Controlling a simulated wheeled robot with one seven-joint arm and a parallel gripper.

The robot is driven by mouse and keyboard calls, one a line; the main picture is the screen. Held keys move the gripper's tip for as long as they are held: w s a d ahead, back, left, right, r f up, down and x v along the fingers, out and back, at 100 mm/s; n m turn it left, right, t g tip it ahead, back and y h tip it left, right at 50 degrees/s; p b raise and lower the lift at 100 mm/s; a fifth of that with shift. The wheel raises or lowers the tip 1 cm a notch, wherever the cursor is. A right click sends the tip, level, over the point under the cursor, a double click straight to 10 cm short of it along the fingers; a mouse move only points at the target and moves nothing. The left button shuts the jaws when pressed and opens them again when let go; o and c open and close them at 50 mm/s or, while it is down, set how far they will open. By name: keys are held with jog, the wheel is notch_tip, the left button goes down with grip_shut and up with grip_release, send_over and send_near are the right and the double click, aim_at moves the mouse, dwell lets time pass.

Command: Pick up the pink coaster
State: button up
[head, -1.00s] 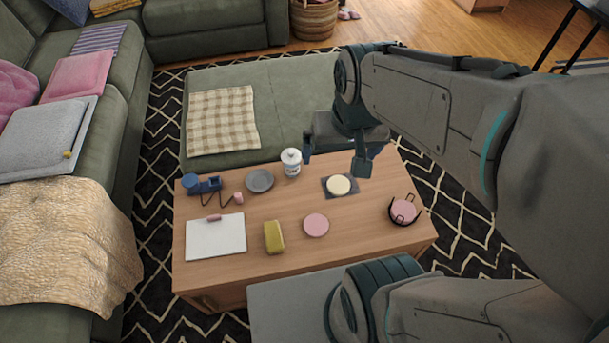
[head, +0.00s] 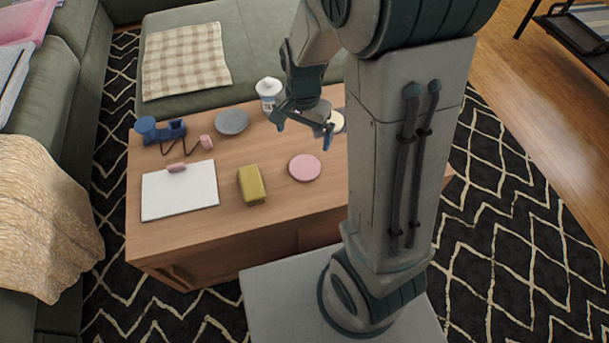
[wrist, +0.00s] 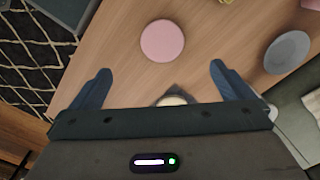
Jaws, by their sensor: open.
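The pink coaster (head: 305,168) is a flat round disc lying on the wooden table, right of the yellow block. It also shows in the wrist view (wrist: 162,41), just beyond the fingertips and between their lines. My gripper (head: 304,131) is open and empty above the table, on the far side of the coaster. In the wrist view my gripper (wrist: 160,68) has its two fingers wide apart, and nothing is between them at the coaster's height that I can confirm.
A cream disc (head: 336,121) on a dark square lies near my gripper, partly hidden. A white canister (head: 268,95), grey plate (head: 232,121), yellow block (head: 252,184), white board (head: 180,190) and blue object (head: 160,131) stand around. My arm hides the table's right part.

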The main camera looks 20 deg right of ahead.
notch_tip(320, 180, down, 3)
jog(key=b, duration=0.4)
send_over(304, 168)
jog(key=f, duration=0.7)
jog(key=shift+s+a+f, duration=0.25)
jog(key=shift+s+f, duration=0.15)
jog(key=shift+w+d+f+b, duration=0.1)
jog(key=shift+w+f+b, duration=0.1)
jog(key=shift+f+b, duration=0.9)
jog(key=shift+w+d+f+b, duration=0.15)
jog(key=shift+f+b, duration=0.55)
jog(key=shift+f, duration=0.8)
jog(key=shift+r, duration=0.1)
jog(key=c, duration=1)
